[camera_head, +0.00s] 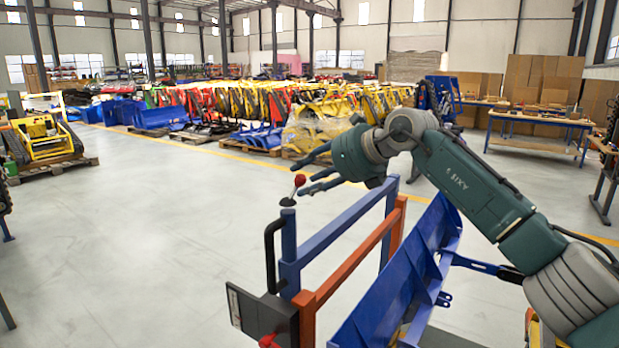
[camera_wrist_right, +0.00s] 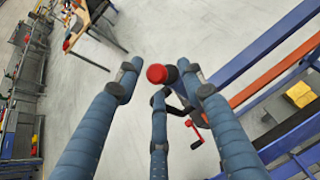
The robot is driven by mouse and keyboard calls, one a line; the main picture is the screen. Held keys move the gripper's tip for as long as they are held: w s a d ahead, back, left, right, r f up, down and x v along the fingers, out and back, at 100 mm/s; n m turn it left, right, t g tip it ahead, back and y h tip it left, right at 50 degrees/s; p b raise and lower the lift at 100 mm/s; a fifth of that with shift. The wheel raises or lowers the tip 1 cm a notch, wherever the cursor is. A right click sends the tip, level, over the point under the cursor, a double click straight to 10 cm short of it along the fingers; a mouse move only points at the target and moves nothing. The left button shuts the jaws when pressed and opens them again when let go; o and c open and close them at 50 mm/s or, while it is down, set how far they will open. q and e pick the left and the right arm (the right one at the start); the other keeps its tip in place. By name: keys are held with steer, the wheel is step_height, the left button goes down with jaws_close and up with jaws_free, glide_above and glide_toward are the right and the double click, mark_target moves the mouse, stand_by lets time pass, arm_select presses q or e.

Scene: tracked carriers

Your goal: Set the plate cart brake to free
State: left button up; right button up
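The brake lever with a red ball knob (camera_head: 299,180) stands on top of the cart's blue post (camera_head: 289,240). The lever leans to the right in the head view. My right gripper (camera_head: 309,174) is open, with its fingers spread beside the knob. In the right wrist view the knob (camera_wrist_right: 157,74) shows between the spread fingertips; whether any finger touches it I cannot tell. The plate cart has a blue rail (camera_head: 345,224), an orange rail (camera_head: 350,262) and a tilted blue plate (camera_head: 385,290). My left gripper is not in view.
A black handle (camera_head: 270,255) and a dark box (camera_head: 262,315) with a red lever (camera_head: 268,341) are on the cart's near end. Workbenches (camera_head: 540,118) stand at the right. Pallets of machine parts (camera_head: 255,135) line the back. Open floor (camera_head: 130,240) lies left.

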steer(key=v, duration=1.2)
steer(key=shift+w, duration=0.2)
steer(key=shift+d, duration=0.15)
